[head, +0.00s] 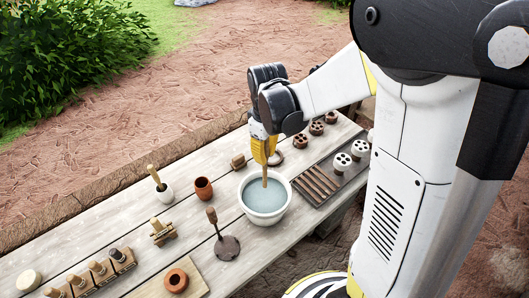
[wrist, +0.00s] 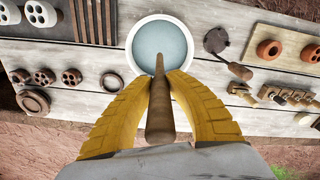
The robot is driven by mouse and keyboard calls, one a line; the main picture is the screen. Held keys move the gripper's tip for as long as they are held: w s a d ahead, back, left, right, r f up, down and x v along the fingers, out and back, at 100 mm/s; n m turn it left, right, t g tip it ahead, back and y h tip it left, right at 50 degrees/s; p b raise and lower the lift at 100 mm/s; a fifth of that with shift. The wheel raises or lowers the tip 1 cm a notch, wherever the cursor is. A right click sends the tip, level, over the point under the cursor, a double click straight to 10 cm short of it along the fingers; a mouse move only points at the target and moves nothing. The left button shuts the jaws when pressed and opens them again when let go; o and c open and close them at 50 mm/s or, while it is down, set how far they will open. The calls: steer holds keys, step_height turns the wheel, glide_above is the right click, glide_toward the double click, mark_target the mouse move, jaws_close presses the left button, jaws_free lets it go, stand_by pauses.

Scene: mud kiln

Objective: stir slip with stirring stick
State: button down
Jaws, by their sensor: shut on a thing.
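A white bowl (head: 285,205) of grey-blue slip (head: 265,196) stands on the plank table. The brown stirring stick (head: 265,178) is upright, its lower end at the slip inside the bowl. My yellow gripper (head: 264,152) is above the bowl and shut on the stick. In the wrist view, the stick (wrist: 160,105) lies between the two yellow fingers of my gripper (wrist: 159,84). It points to the bowl (wrist: 133,60), at the near part of the slip (wrist: 160,42). How deep the tip reaches is hidden.
Right of the bowl is a slatted dark rack (head: 318,183) with white pierced pieces (head: 342,161). Left are a terracotta cup (head: 204,188), a white pot with a wooden handle (head: 163,191) and a round-bladed tool (head: 227,247). A clay ring piece (head: 176,280) lies on a board in front.

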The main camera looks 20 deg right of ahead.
mark_target(265, 177)
step_height(265, 177, down, 11)
steer(key=b, duration=0.8)
steer(key=shift+b, duration=0.3)
steer(key=shift+a, duration=0.1)
